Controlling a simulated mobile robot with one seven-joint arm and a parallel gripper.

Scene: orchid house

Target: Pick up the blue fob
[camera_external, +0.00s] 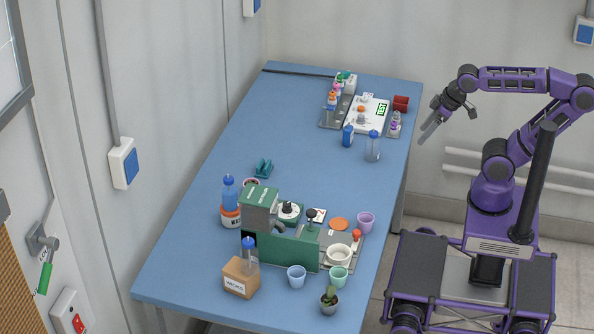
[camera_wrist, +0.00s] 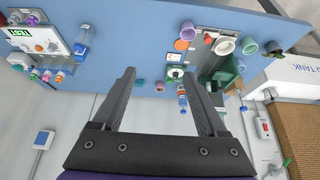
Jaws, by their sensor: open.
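I cannot make out a blue fob for certain in either view. A small dark blue object (camera_external: 348,135) stands on the blue table in front of the white test unit; it is too small to tell what it is. My gripper (camera_external: 426,134) is in the air off the table's right edge, apart from everything, with its fingers pointing down and left. In the wrist view my gripper (camera_wrist: 160,76) is open, with nothing between its fingers.
The blue table (camera_external: 205,215) has clear room in the middle. A clear bottle with a blue cap (camera_external: 372,147) stands near the right edge. A green machine (camera_external: 285,249), purple cup (camera_external: 366,222), box (camera_external: 239,279) and cactus pot (camera_external: 329,301) crowd the near end. The white test unit (camera_external: 364,122) is farther back.

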